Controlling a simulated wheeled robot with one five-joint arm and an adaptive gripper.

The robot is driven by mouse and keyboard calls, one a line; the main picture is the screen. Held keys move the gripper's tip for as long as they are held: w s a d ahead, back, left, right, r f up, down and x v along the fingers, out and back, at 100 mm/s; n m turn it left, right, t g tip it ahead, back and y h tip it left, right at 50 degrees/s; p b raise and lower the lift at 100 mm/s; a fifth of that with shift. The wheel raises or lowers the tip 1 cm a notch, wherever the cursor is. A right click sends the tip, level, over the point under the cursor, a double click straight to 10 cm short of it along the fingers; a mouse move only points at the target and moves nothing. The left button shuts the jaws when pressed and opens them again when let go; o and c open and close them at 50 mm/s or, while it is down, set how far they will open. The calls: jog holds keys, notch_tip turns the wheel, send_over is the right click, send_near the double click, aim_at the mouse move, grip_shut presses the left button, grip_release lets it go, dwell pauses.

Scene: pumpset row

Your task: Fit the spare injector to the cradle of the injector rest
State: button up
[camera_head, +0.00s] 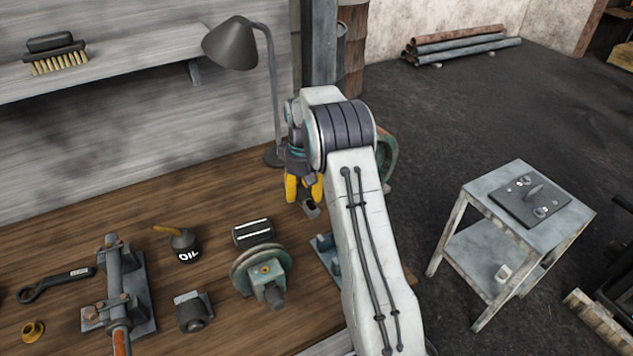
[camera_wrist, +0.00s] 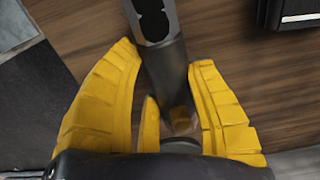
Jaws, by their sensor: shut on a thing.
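My gripper (camera_head: 304,188) has yellow fingers and is raised over the back right of the workbench. It is shut on a grey tubular part, seemingly the spare injector (camera_head: 311,209). In the wrist view the injector (camera_wrist: 166,68) runs up between the fingers (camera_wrist: 168,95). It has a dark slotted far end and a brass-coloured nut near the fingers. On the metal stand at right lies a dark plate (camera_head: 516,207) with a raised fin and two pale fittings. A blue-grey bracket (camera_head: 325,246) is partly hidden behind my arm. I cannot tell for certain which is the injector rest.
The workbench (camera_head: 110,232) carries a lamp (camera_head: 232,45), an oil can (camera_head: 185,246), a green wheeled part (camera_head: 262,272), a black block (camera_head: 253,232) and a clamp fixture (camera_head: 122,290). The metal stand (camera_head: 475,194) is apart from the bench, with open floor between.

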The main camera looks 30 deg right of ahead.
aim_at(303, 192)
jog(key=shift+d+f, duration=0.15)
jog(key=shift+f, duration=1.05)
jog(key=shift+f, duration=0.15)
jog(key=o, duration=1.2)
jog(key=shift+s, duration=0.1)
jog(key=shift+c, duration=0.2)
jog(key=shift+f, duration=0.1)
jog(key=shift+r, duration=0.35)
jog(key=r, duration=0.5)
jog(key=s+a+r+b, duration=0.1)
jog(key=r, duration=0.2)
jog(key=shift+a, duration=0.1)
jog(key=s+a+r+t, duration=0.1)
jog(key=s+a+r, duration=0.45)
jog(key=s, duration=0.45)
jog(key=s+a+r+t, duration=0.2)
jog(key=s+a+r, duration=0.3)
jog(key=s, duration=0.5)
jog(key=s+f, duration=0.1)
jog(key=s, duration=1)
jog(key=shift+a+f+t, duration=0.25)
jog(key=shift+a+t, duration=0.05)
jog(key=shift+t, duration=0.1)
